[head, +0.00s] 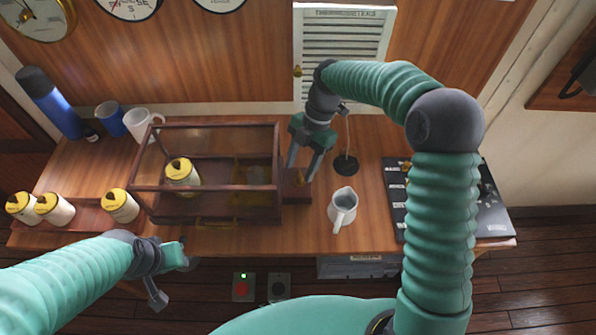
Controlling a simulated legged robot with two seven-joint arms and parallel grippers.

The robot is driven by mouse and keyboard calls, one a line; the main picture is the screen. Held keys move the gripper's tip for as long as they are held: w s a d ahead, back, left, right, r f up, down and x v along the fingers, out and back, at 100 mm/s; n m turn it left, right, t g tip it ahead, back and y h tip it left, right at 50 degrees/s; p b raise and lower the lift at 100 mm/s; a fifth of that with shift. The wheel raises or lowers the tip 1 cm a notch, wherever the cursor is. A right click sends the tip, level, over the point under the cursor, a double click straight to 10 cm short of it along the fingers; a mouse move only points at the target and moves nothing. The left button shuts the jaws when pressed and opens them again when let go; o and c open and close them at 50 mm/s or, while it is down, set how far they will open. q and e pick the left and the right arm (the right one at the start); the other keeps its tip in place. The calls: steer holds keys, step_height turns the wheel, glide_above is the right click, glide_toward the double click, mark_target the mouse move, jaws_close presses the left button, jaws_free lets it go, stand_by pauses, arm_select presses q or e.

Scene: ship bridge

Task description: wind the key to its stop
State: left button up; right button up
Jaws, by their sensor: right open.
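A small brass piece that looks like the key (298,181) sits on a dark wooden block (297,193) at the right end of a wood-framed glass case (205,212). My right gripper (301,172) points down over it, its fingers apart, one on each side of the brass piece. I cannot tell whether they touch it. The key's exact shape and angle are too small to read. My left gripper (167,278) is in front of the table's front edge at the lower left, its fingers spread and empty.
Yellow-lidded jars (120,205), mugs (142,122) and a blue flask (50,103) stand left. A black panel (397,195) lies right.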

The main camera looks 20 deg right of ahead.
steer(key=shift+s+f, duration=0.25)
steer(key=shift+f, duration=0.2)
steer(key=shift+s+f, duration=0.2)
steer(key=shift+f, duration=0.25)
steer(key=shift+d+f, duration=0.2)
steer(key=shift+f, duration=0.05)
steer(key=shift+w+a, duration=0.1)
steer(key=shift+a, duration=0.1)
steer(key=shift+c, duration=0.7)
steer(key=shift+a, duration=0.2)
steer(key=c, duration=0.5)
steer(key=shift+r, duration=0.15)
jaws_close()
steer(key=shift+d, duration=0.15)
